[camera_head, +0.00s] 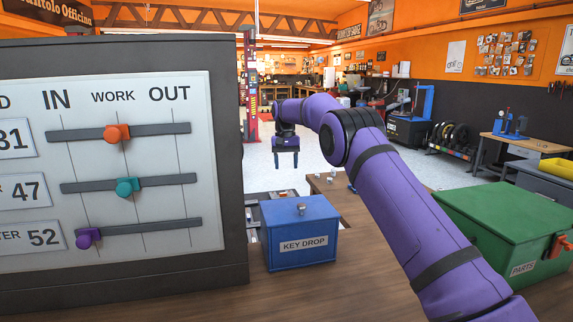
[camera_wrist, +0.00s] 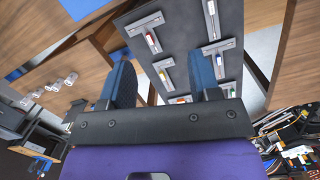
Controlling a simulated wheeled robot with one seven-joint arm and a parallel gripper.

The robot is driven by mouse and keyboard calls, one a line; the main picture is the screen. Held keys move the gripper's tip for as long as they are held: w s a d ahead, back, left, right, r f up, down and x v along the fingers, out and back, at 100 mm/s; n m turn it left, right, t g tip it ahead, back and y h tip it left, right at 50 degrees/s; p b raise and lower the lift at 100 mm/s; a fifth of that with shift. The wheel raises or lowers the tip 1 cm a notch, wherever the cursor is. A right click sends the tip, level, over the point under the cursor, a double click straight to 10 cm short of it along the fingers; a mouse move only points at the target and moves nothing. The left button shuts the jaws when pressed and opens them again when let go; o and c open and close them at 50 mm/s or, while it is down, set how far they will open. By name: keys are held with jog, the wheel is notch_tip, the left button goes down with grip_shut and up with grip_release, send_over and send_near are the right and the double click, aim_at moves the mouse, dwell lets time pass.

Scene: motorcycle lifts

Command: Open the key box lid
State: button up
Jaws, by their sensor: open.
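The blue key box (camera_head: 288,258), labelled KEY DROP, stands on the wooden counter in the middle of the head view. Its lid (camera_head: 300,211) is shut and has a small grey knob (camera_head: 301,209) on top. My gripper (camera_head: 286,163) hangs beyond and above the box, pointing down, apart from the lid. In the wrist view my gripper (camera_wrist: 164,78) is open, with nothing between its two dark blue fingers. A blue patch shows at the top of that view, but I cannot tell whether it is the box.
A large board with sliders (camera_head: 215,150) stands close on the left. A green PARTS box (camera_head: 500,222) with an orange latch is at the right. Below my gripper lies a grey panel (camera_wrist: 185,60) with several slotted plates. Bare counter (camera_head: 350,285) lies before the blue box.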

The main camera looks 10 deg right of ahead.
jog(key=s+r, duration=0.2)
jog(key=s, duration=0.6)
jog(key=s+r, duration=0.3)
jog(key=s, duration=0.5)
dwell(0.6)
